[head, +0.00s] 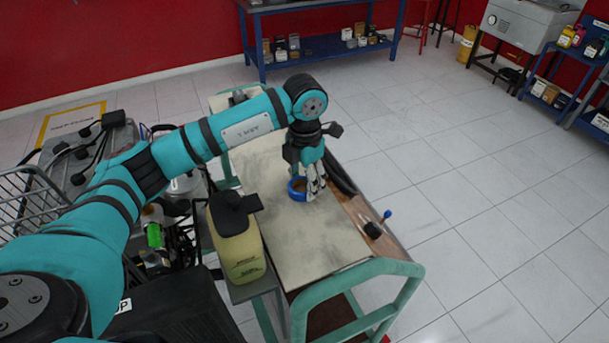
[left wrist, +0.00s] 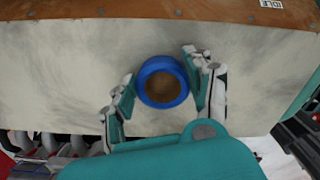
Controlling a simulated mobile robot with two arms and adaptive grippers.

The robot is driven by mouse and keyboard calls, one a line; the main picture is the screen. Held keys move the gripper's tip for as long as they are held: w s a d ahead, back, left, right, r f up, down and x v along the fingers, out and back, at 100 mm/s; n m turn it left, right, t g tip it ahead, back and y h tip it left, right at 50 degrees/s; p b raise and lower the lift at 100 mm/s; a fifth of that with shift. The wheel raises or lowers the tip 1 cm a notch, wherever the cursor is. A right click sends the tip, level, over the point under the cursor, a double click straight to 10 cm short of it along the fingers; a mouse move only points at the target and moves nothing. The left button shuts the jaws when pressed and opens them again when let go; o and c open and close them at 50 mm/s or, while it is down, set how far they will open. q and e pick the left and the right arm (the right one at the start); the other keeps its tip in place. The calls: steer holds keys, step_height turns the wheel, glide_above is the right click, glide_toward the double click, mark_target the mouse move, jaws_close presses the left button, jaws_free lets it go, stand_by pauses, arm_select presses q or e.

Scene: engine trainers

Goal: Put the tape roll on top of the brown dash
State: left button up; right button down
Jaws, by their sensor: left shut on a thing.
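A blue tape roll (head: 297,194) is at my left gripper (head: 314,187), over the pale top of the green-framed trainer. The left wrist view shows the tape roll (left wrist: 163,101) from above, with its round hole between the two fingers of my left gripper (left wrist: 160,88). The gripper is shut on it. I cannot tell whether the roll touches the pale surface. The brown dash (head: 398,250) runs along the right side of the pale top; its brown strip (left wrist: 180,9) crosses the top of the left wrist view. My right gripper is in neither view.
A yellowish jug (head: 237,243) with a black top stands at the trainer's left edge. A green tube rail (head: 375,272) closes the near end. Tiled floor on the right is clear.

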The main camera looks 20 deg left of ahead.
arm_select(q)
steer(key=shift+f, duration=0.1)
steer(key=o, duration=0.7)
steer(key=shift+c, duration=0.2)
steer(key=o, duration=0.4)
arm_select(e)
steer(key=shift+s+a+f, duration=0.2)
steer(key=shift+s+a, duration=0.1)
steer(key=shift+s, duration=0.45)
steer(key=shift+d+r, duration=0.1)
